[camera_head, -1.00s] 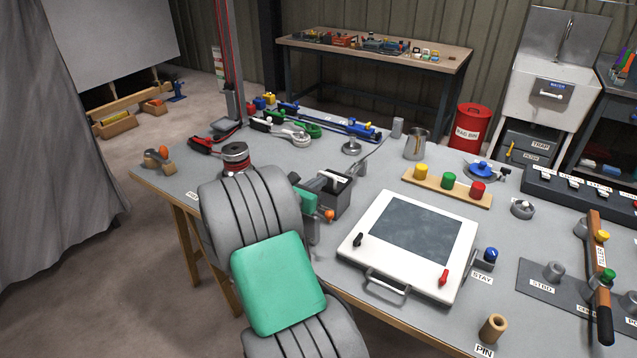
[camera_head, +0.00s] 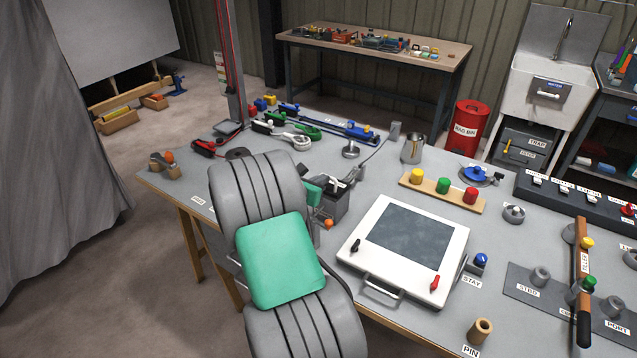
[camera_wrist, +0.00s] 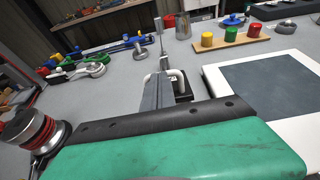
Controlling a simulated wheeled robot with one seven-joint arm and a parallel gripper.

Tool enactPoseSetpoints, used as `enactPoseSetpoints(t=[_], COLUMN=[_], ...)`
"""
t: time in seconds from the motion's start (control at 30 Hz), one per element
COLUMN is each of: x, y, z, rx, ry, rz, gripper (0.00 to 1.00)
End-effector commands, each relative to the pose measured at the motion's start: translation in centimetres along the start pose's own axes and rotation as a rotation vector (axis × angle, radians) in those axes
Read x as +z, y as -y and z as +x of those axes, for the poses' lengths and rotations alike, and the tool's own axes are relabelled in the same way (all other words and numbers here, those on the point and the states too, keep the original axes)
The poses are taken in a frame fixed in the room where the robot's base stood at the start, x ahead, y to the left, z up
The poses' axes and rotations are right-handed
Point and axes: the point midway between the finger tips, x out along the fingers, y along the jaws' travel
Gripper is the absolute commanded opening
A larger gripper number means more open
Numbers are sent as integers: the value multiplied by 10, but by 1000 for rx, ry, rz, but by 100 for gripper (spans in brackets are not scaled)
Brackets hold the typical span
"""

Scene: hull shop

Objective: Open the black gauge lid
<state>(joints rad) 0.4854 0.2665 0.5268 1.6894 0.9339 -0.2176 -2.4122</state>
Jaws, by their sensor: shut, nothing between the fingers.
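The black gauge box (camera_head: 338,207) stands on the bench left of the white framed panel, partly hidden behind my arm. Its dark top is cluttered by my fingers, and I cannot tell how far the lid is raised. My gripper (camera_head: 326,188) is at the box's top, its fingers shut and empty. In the wrist view my grey fingers (camera_wrist: 160,75) point forward, beside a pale bent handle and a small part of the black box (camera_wrist: 185,92). Whether they touch the lid is unclear.
The white framed panel (camera_head: 372,278) lies close on the right. An orange knob (camera_head: 328,224) is just in front of the box. A red-banded spool (camera_wrist: 38,130) is at left in the wrist view. A steel jug (camera_head: 412,148) and coloured pegs stand behind.

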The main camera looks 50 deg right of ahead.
Motion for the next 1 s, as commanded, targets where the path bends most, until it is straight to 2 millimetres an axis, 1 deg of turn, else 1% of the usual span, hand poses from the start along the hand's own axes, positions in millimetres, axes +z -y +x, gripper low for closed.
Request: enactPoseSetpoints(t=[0.03, 0.4, 0.8, 0.9, 1.0], x=[14, 50, 78, 81, 81], y=[1, 1, 2, 2, 2], z=[-1, 21, 57, 64, 66], rx=[-1, 0, -2, 0, 0], ry=[0, 2, 1, 1, 1], rz=[-1, 2, 2, 1, 0], gripper=[0, 0, 0, 0, 0])
